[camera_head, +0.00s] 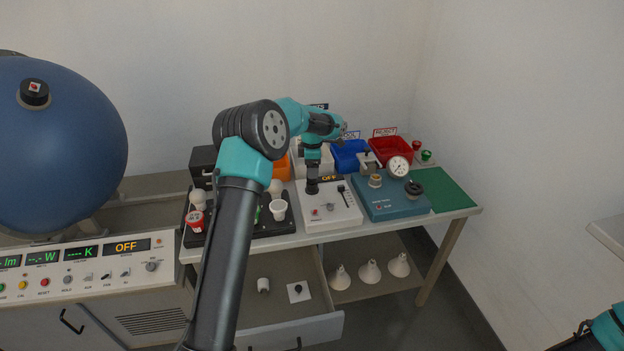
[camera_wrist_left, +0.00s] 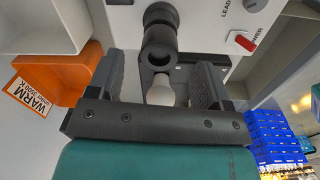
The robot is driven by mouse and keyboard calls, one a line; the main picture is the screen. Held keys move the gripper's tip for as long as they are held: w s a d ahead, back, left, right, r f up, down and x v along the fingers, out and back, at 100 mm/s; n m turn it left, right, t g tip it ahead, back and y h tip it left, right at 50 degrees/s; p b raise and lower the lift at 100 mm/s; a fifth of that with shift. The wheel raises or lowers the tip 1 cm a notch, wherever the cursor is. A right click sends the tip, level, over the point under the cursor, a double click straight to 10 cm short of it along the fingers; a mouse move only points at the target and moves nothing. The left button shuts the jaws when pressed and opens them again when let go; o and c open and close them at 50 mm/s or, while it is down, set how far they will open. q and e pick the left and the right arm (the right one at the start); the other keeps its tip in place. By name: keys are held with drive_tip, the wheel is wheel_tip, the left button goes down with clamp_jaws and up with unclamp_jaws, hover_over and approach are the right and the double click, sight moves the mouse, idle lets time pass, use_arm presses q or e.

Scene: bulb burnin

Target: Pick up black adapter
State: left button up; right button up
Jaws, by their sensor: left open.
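A black cylindrical piece, which I take to be the black adapter (camera_wrist_left: 158,48), stands at the white tester box (camera_head: 335,213) between the fingers of my left gripper (camera_wrist_left: 160,72). The fingers are open, one on each side, and I see a gap on both sides. In the head view my left gripper (camera_head: 312,184) points down over the tester box and hides most of the adapter there. A white bulb-shaped piece (camera_wrist_left: 160,91) shows between the fingers in the wrist view. My right gripper is out of view; only part of that arm shows at the lower right corner.
A teal unit with a dial (camera_head: 384,205) stands right of the tester box. A black tray with bulbs (camera_head: 255,228) is on its left. Orange (camera_wrist_left: 60,77), blue (camera_head: 350,155) and red (camera_head: 390,150) bins stand behind. An open drawer (camera_head: 290,325) juts out below.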

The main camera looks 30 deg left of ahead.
use_arm(q)
drive_tip(key=shift+f, duration=1.95)
drive_tip(key=shift+c, duration=0.4)
drive_tip(key=c, duration=0.9)
